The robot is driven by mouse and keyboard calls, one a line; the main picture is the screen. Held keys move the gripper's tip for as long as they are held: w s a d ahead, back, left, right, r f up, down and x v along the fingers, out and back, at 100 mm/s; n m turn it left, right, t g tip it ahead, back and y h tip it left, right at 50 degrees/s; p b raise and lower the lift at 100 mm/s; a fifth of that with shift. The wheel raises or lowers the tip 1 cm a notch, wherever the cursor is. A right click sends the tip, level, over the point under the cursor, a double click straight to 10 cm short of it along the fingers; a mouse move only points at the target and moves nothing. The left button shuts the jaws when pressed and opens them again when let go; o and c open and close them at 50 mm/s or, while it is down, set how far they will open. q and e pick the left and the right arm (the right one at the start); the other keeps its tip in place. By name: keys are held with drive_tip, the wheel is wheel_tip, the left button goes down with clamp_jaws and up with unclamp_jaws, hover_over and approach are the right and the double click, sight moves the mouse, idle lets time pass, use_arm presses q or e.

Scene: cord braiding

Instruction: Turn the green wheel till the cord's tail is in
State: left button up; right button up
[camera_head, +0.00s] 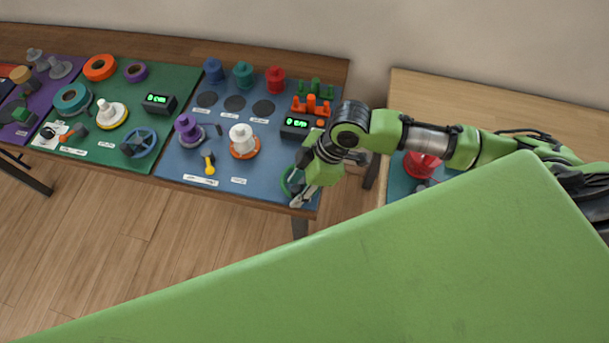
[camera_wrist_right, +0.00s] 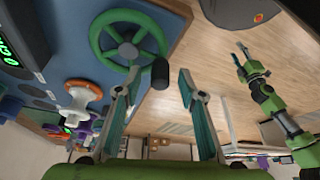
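The green wheel (camera_head: 287,183) is at the front right corner of the blue board, partly hidden by my right gripper (camera_head: 299,197). In the right wrist view the wheel (camera_wrist_right: 108,27) shows its rim, spokes and hub, with a dark knob (camera_wrist_right: 160,73) at its rim. My right gripper (camera_wrist_right: 158,86) is open, its fingers apart on either side of the knob in the picture; I see no contact. A white spool on an orange base (camera_head: 242,140) stands left of the wheel. I cannot make out the cord or its tail. My left gripper (camera_wrist_right: 240,55) shows far off, fingers apart.
The blue board (camera_head: 215,165) also holds a purple spool (camera_head: 187,129), a yellow tool (camera_head: 209,163), and a display (camera_head: 295,126) with green digits. A green board (camera_head: 180,90) with another wheel (camera_head: 139,143) lies left. Open floor lies in front of the table.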

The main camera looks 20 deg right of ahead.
drive_tip(key=shift+a+f, duration=0.2)
drive_tip(key=shift+f, duration=0.25)
clamp_jaws()
